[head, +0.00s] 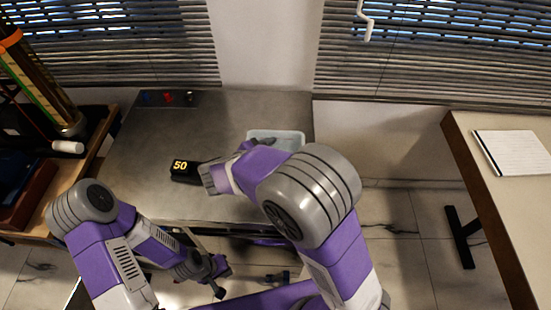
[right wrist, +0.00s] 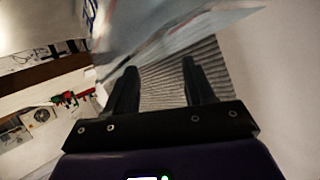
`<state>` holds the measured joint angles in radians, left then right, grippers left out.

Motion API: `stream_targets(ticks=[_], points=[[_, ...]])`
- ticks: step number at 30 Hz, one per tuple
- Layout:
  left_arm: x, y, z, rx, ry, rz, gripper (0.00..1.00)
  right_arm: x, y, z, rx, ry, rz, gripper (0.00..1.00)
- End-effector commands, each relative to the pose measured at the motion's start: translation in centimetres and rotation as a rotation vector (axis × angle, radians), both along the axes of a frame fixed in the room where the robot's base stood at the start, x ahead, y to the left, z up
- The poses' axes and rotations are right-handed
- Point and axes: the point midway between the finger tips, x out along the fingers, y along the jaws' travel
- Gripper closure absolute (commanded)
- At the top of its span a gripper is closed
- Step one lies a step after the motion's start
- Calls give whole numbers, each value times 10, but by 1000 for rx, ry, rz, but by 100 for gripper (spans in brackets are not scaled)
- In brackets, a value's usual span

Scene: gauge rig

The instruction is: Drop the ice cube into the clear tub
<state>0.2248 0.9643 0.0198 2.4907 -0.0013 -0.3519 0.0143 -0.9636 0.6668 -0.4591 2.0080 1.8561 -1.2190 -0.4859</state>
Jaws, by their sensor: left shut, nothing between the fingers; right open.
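The clear tub (head: 289,134) stands near the right edge of the grey table, partly hidden behind my right arm. A pale, see-through surface, probably the tub (right wrist: 190,32), fills the upper middle of the right wrist view, close to the camera. My right gripper (right wrist: 160,68) is open, with two dark fingers apart and nothing visible between them. In the head view my right arm mostly hides it beside the tub. My left gripper (head: 219,277) is shut and empty, low in front of the table's near edge. I cannot make out the ice cube in either view.
A black display reading 50 (head: 186,169) sits on the grey table (head: 150,135), left of the tub. Small blue and red items (head: 167,97) stand at the back left. A wooden shelf (head: 95,150) is at left; another table (head: 500,215) with a notepad (head: 513,152) is at right.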

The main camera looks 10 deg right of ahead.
Motion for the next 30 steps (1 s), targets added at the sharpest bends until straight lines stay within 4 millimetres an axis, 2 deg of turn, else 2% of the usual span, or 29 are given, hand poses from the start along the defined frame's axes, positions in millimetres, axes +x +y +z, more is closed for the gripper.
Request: stream_targets(ticks=[4,15,30], points=[[0,0,6,0,0,0,100,-6,10,7,0,0,2,47],[0,0,25,0,0,0,100,-34,51,32,1,-1,3,47],[0,0,25,0,0,0,100,-38,56,34,0,0,0,47]])
